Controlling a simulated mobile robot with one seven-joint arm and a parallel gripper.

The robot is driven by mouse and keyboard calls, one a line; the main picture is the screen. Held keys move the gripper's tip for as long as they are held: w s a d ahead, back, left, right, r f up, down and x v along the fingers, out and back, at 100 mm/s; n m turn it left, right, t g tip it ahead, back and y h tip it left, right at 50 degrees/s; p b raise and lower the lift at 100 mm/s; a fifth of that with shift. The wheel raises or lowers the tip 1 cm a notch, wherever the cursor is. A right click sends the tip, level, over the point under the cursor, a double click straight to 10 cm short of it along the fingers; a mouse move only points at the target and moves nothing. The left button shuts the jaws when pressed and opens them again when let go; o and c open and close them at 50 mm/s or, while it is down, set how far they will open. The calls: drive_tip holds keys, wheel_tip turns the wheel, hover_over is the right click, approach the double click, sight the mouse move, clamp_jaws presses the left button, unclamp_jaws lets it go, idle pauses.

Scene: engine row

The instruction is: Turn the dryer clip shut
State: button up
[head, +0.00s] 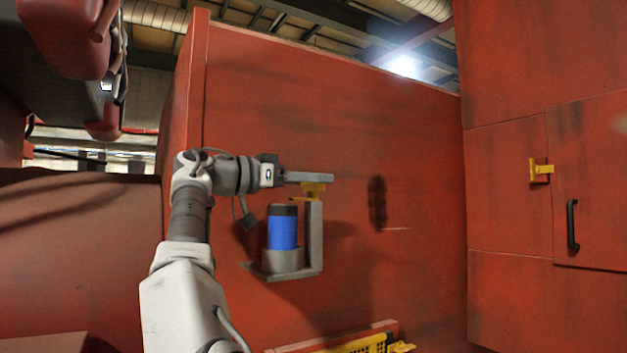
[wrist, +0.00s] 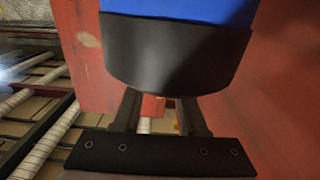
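The dryer is a blue canister (head: 282,232) with a black top, standing in a grey cup on a grey bracket (head: 315,238) against the red wall. The yellow dryer clip (head: 313,190) is at the bracket's top, directly below my gripper's fingers (head: 322,178). I cannot tell whether they touch. In the wrist view, the canister's black cap (wrist: 175,55) fills the upper middle and hides the fingertips. The fingers (wrist: 160,108) stand apart with a clear gap; only a small yellow patch shows between them, near the right finger.
A red door with a black handle (head: 572,225) and a yellow latch (head: 540,170) is at the right. A yellow grated part (head: 355,345) shows at the bottom. Red machinery (head: 70,35) hangs at the upper left.

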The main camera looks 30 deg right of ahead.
drive_tip(key=w+a+p, duration=0.1)
drive_tip(key=a+p, duration=0.2)
drive_tip(key=a, duration=1.4)
drive_tip(key=shift+w+a, duration=0.15)
drive_tip(key=shift+a, duration=0.05)
